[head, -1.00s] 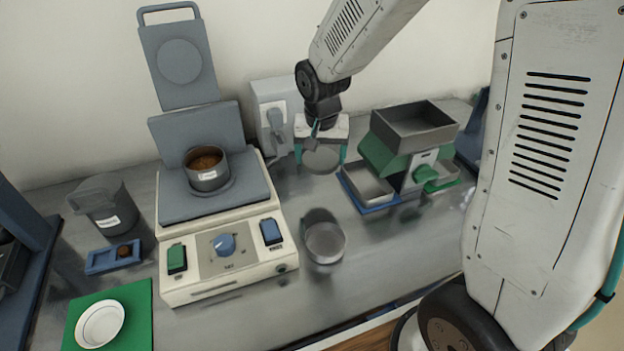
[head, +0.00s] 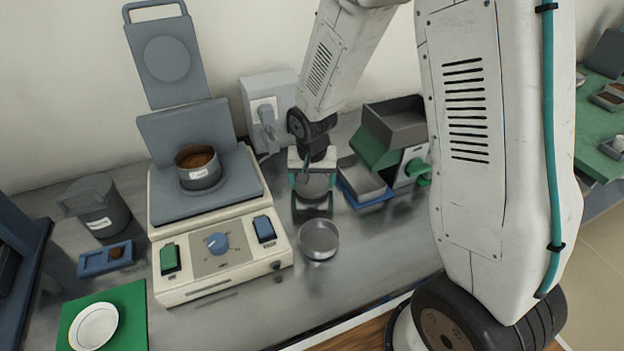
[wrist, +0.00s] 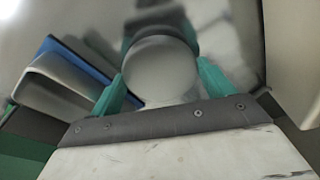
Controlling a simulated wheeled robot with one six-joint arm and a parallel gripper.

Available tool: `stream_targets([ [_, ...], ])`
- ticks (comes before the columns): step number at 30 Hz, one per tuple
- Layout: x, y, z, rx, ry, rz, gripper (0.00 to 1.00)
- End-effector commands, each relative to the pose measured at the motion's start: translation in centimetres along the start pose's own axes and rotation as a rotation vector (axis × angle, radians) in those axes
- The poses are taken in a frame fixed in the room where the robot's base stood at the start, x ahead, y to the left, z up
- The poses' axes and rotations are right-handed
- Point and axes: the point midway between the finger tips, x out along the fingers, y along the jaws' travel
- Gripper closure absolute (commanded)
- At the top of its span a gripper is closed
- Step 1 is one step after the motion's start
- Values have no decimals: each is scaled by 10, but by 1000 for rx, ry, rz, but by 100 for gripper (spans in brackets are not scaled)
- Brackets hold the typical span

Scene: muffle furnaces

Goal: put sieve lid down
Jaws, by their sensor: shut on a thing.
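The sieve lid, a round grey metal disc, is held between the green fingers of my gripper (head: 312,188). In the wrist view the lid (wrist: 160,70) lies between both fingertips, and my gripper (wrist: 160,85) is shut on it. In the head view the lid (head: 313,186) is low over the metal bench, behind the round sieve pan (head: 318,240). A dark reflection or shadow shows under it; I cannot tell whether it touches the bench.
A sieve shaker (head: 215,245) with a pot of brown material (head: 199,168) stands left. A green and grey riffle splitter (head: 385,135) with a blue-edged tray (head: 362,182) stands close on the right. Bare bench lies right of the pan.

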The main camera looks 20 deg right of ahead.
Motion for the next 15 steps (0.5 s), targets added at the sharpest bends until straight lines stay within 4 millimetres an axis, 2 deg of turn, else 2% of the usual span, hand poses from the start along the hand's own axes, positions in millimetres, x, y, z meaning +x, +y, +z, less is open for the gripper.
stream_targets([
  [3, 3, 0, 1, 0, -1, 0, 43],
  [4, 3, 0, 1, 0, 0, 0, 17],
  [6, 3, 0, 0, 0, 0, 0, 0],
  [15, -2, 0, 0, 0, 1, -1, 0],
])
